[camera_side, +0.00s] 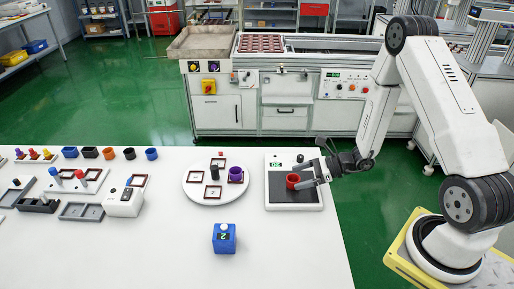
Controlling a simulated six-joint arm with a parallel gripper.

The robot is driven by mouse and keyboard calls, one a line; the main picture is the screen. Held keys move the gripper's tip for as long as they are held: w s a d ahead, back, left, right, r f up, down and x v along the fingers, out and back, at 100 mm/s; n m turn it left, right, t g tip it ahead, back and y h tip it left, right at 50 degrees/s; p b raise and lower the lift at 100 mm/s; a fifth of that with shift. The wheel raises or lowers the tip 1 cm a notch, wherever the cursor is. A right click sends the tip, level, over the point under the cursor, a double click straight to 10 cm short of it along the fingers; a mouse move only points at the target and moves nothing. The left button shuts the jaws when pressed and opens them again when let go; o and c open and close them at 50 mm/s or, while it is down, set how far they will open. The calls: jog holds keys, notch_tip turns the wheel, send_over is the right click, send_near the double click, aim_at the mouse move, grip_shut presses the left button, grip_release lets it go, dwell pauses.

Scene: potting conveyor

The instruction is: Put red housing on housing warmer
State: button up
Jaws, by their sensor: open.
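The red housing (292,181), a small open cylinder, stands upright on the dark plate of a white device (294,207) with a small green display. This device looks like the housing warmer, but I cannot read a label on it. My gripper (298,177) reaches in from the right, low over the plate. Its fingers are open, with the red housing at or between the fingertips. I cannot tell whether a finger touches it.
A round white turntable (205,200) with square frames and a purple cup (236,174) stands left of the device. A blue block (224,239) lies in front. Coloured cups and grey trays (81,212) fill the left side. The table's front right is clear.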

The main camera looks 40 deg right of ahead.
jog(key=v, duration=0.9)
jog(key=shift+s+d+r, duration=0.15)
jog(key=shift+s+d, duration=0.05)
jog(key=shift+a, duration=0.1)
jog(key=s+a+r+n+g+h, duration=0.1)
jog(key=s+a+n+g+h, duration=0.15)
jog(key=a+n+g, duration=0.4)
jog(key=s+a+r+n+g+h, duration=0.1)
jog(key=s+a+r+n+g, duration=0.2)
jog(key=n, duration=0.6)
jog(key=w+a+r+n+h, duration=0.1)
jog(key=n+h, duration=0.1)
jog(key=n, duration=0.1)
jog(key=a+r+n+t+h, duration=0.1)
jog(key=n+h, duration=0.1)
jog(key=n, duration=0.2)
jog(key=w+r+n+t+h, duration=0.1)
jog(key=r+n+h, duration=0.1)
jog(key=n, duration=0.2)
jog(key=shift+w+a+r+n+t, duration=0.1)
jog(key=shift+w+a+n+t, duration=0.15)
jog(key=shift+w+a, duration=0.15)
